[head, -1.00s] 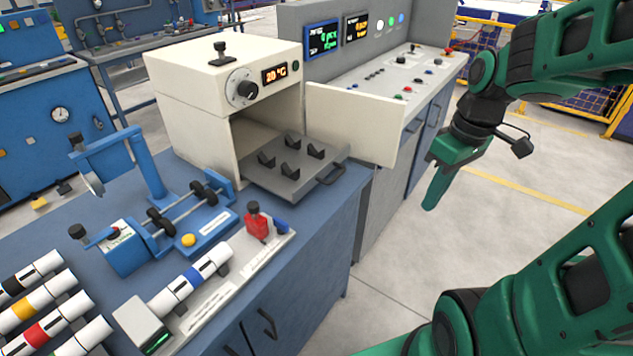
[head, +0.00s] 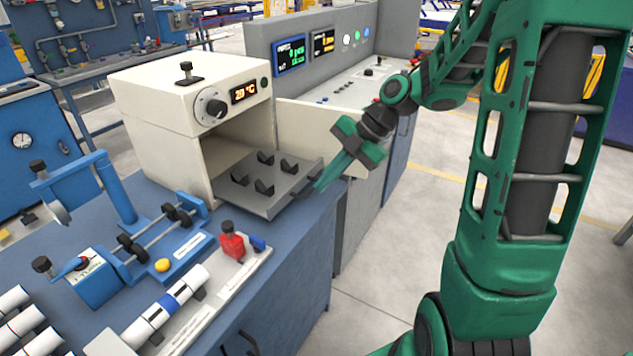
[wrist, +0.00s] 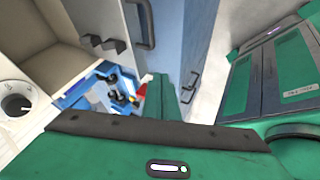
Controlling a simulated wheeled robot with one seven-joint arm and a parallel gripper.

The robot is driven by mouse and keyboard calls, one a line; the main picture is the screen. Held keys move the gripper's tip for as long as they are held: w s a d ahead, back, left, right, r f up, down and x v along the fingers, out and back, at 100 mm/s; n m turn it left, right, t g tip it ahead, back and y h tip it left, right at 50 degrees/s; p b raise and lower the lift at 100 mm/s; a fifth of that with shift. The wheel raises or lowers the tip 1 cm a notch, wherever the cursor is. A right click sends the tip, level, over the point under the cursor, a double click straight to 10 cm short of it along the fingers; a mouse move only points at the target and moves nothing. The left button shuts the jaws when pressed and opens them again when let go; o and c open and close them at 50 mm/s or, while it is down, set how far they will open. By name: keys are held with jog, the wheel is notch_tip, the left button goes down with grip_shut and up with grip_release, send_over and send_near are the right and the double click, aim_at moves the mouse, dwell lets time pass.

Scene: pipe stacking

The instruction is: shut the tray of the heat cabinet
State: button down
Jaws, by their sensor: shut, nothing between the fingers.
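The heat cabinet (head: 150,105) is a cream box with a dial and a display reading 20 °C. Its door (head: 318,135) stands open to the right. The grey tray (head: 262,203) with several dark V-shaped rests is pulled out of the opening and bears no pipe. My gripper (head: 318,186) is shut and empty, its fingertips at the tray's front right, by the handle. I cannot tell whether they touch it. In the wrist view the tray handle (wrist: 147,28) shows beyond my gripper (wrist: 160,88), and the dial (wrist: 15,104) is at the left.
A blue pipe-cutting fixture (head: 125,240) and a grey rack with a red clamp (head: 233,243) stand on the blue bench in front of the cabinet. Several white pipes (head: 22,318) lie at the lower left. A grey control console (head: 335,85) stands behind the door. Floor at the right is clear.

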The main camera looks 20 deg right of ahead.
jog(key=x, duration=0.8)
jog(key=shift+s, duration=0.1)
jog(key=shift+w+a, duration=0.35)
jog(key=shift+w, duration=0.2)
jog(key=shift+w+a, duration=0.3)
jog(key=shift+w, duration=0.2)
jog(key=shift+w+a, duration=0.45)
jog(key=shift+w, duration=0.2)
